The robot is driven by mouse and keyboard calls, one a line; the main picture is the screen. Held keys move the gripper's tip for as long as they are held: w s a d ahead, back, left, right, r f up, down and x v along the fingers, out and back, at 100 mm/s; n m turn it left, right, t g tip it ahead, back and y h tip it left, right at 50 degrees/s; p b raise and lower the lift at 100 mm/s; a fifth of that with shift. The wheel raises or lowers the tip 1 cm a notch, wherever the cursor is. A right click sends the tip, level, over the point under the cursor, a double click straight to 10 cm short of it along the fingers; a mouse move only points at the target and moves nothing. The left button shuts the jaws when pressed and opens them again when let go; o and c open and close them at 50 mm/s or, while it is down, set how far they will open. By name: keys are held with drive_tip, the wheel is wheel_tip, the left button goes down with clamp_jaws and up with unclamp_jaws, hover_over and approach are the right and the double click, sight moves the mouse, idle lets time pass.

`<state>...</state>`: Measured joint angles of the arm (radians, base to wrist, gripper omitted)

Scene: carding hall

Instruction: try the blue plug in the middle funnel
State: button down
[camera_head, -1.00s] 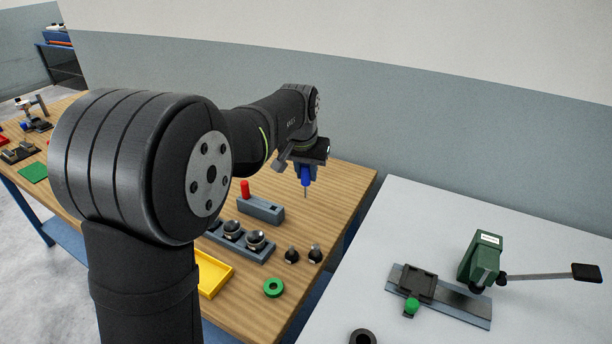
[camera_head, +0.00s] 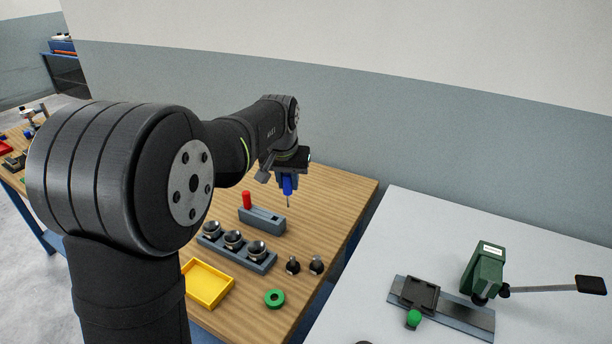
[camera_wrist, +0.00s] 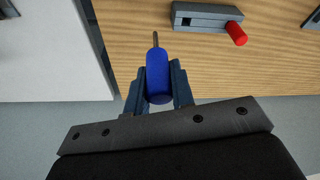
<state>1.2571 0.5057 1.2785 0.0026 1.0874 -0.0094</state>
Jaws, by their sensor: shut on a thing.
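My gripper (camera_head: 287,178) is shut on the blue plug (camera_head: 287,186), which hangs pin down above the wooden table. In the wrist view the fingers (camera_wrist: 157,88) clasp the blue plug (camera_wrist: 158,72) on both sides, and its thin metal pin points away from the jaws. A grey rack (camera_head: 243,257) on the table holds three funnels in a row. The middle funnel (camera_head: 233,238) stands between the left funnel (camera_head: 211,229) and the right funnel (camera_head: 257,249). The plug is beyond the rack and to its right, apart from the funnels.
A grey block (camera_head: 268,222) with a red plug (camera_head: 246,200) at its left end stands between rack and gripper. Two small dark-topped pieces (camera_head: 293,265), a green ring (camera_head: 274,299) and a yellow tray (camera_head: 208,284) lie nearby. A green lever press (camera_head: 485,270) stands on the white table.

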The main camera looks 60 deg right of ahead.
drive_tip(key=w+a+f+n+t, duration=0.1)
drive_tip(key=w+a+f+n, duration=0.3)
drive_tip(key=w+a+f, duration=0.5)
drive_tip(key=shift+w+f+n, duration=0.3)
drive_tip(key=shift+w+f, duration=0.05)
drive_tip(key=shift+w, duration=1.5)
drive_tip(key=shift+a+f, duration=0.1)
drive_tip(key=shift+f, duration=1.9)
idle(1.1)
drive_tip(key=shift+r, duration=0.15)
idle(0.7)
wheel_tip(320, 180, up, 8)
idle(1.6)
